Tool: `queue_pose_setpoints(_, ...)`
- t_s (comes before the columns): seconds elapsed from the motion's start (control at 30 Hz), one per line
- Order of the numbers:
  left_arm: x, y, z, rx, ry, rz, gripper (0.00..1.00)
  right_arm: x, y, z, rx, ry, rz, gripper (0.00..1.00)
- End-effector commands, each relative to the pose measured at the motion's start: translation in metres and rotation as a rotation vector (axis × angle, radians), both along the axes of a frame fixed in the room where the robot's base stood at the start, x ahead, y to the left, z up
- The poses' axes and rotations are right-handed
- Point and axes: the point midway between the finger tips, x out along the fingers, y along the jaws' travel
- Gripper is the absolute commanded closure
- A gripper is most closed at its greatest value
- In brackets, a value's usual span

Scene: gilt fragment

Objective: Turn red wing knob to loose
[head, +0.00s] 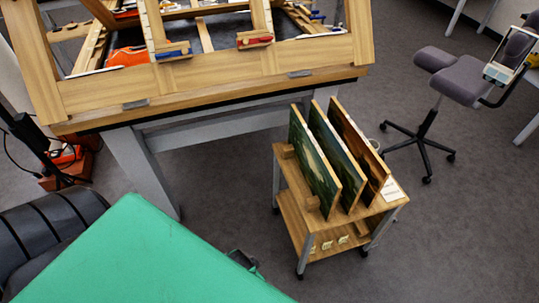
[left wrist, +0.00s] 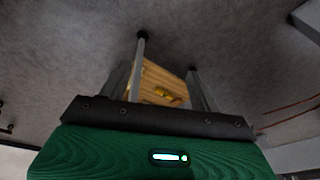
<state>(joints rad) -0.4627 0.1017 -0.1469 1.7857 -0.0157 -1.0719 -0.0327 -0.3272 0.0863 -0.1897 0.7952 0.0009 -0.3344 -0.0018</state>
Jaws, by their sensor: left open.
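In the head view, a small red part (head: 255,41) sits on a light wooden upright at the near side of a large wooden frame (head: 215,82). It may be the red wing knob, but it is too small to make out its wings or its turned position. A similar blue part (head: 173,53) sits on the upright to its left.
The frame rests on a grey-legged bench (head: 140,165). A wheeled wooden cart (head: 292,207) with upright painted panels (head: 330,160) stands in front of the bench, at right. An office chair (head: 465,75) is at upper right. Grey floor (head: 440,230) is clear at lower right.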

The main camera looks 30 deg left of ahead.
Motion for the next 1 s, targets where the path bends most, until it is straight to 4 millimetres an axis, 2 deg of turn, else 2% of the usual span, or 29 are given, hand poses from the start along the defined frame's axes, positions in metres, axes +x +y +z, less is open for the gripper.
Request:
queue_pose_setpoints(0.03,0.011,0.001,0.021,0.01,-0.026,-0.014,0.36,0.003,0.0,-0.005,0.0,-0.003,0.0,0.64)
queue_pose_setpoints(0.17,0.038,0.009,0.081,0.072,-0.092,-0.079,0.36,0.011,0.001,-0.008,0.001,-0.008,-0.001,0.64)
queue_pose_setpoints(0.3,0.083,0.031,0.149,0.242,-0.199,-0.229,0.36,0.018,0.002,-0.011,0.001,-0.013,-0.002,0.64)
queue_pose_setpoints(0.5,0.149,0.065,0.212,0.554,-0.28,-0.452,0.36,0.023,0.003,-0.011,0.001,-0.017,-0.003,0.64)
queue_pose_setpoints(0.67,0.206,0.092,0.261,0.856,-0.269,-0.642,0.36,0.025,0.003,-0.011,0.001,-0.018,-0.003,0.64)
queue_pose_setpoints(0.87,0.273,0.119,0.327,1.241,-0.134,-0.875,0.36,0.026,0.003,-0.011,0.001,-0.019,-0.003,0.64)
queue_pose_setpoints(1.0,0.315,0.131,0.379,1.492,0.041,-1.029,0.36,0.026,0.003,-0.011,0.001,-0.019,-0.003,0.64)
